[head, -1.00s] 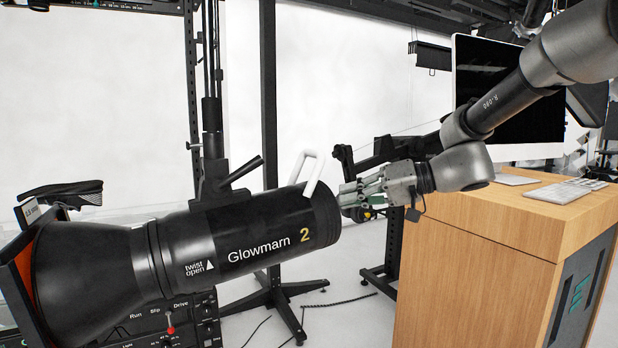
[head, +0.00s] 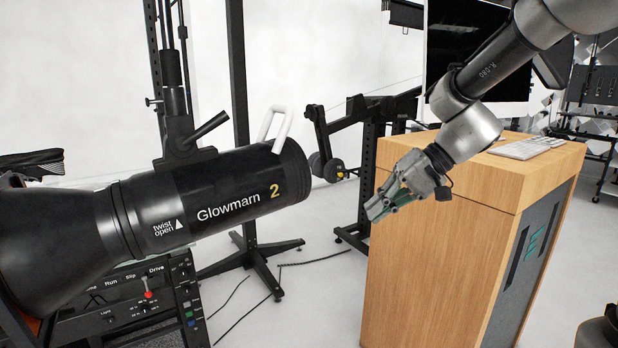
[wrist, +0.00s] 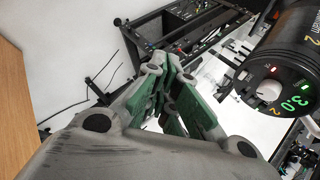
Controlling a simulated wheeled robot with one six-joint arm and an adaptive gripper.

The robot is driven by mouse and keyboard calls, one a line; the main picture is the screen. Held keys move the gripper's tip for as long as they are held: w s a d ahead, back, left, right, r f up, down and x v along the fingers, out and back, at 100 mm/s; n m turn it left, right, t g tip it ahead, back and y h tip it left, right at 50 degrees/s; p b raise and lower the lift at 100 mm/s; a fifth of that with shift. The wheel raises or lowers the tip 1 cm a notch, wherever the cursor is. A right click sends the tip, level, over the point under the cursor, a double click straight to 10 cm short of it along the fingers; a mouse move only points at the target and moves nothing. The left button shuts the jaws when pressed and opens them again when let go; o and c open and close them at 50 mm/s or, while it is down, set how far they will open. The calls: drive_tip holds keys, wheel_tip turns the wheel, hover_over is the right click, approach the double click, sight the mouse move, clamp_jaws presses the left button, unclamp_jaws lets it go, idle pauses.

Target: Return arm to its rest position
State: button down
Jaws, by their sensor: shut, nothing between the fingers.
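My gripper (head: 376,211) is in the middle right of the head view, in front of the wooden desk. It points down and to the left, its fingers are together and nothing is between them. In the wrist view my gripper (wrist: 176,75) shows its green pads closing toward each other at the tips. My grey arm comes in from the upper right of the head view. The gripper is apart from the black studio light (head: 225,197) marked "Glowmarn 2", with a clear gap between them.
The wooden desk (head: 440,258) with a keyboard (head: 525,148) and a monitor (head: 455,35) stands close behind my gripper. A control panel (head: 140,300) is at lower left. The floor between light and desk is open, with cables.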

drive_tip(key=s+d+r+t+h, duration=0.1)
drive_tip(key=s+d+h, duration=0.3)
drive_tip(key=s+d, duration=0.5)
drive_tip(key=s+d+r+t+h, duration=0.1)
drive_tip(key=s+d+t+h, duration=0.1)
drive_tip(key=s+d+h, duration=0.3)
drive_tip(key=shift+s+d+m+t, duration=0.35)
drive_tip(key=shift+s+d, duration=1.7)
drive_tip(key=shift+d, duration=2.5)
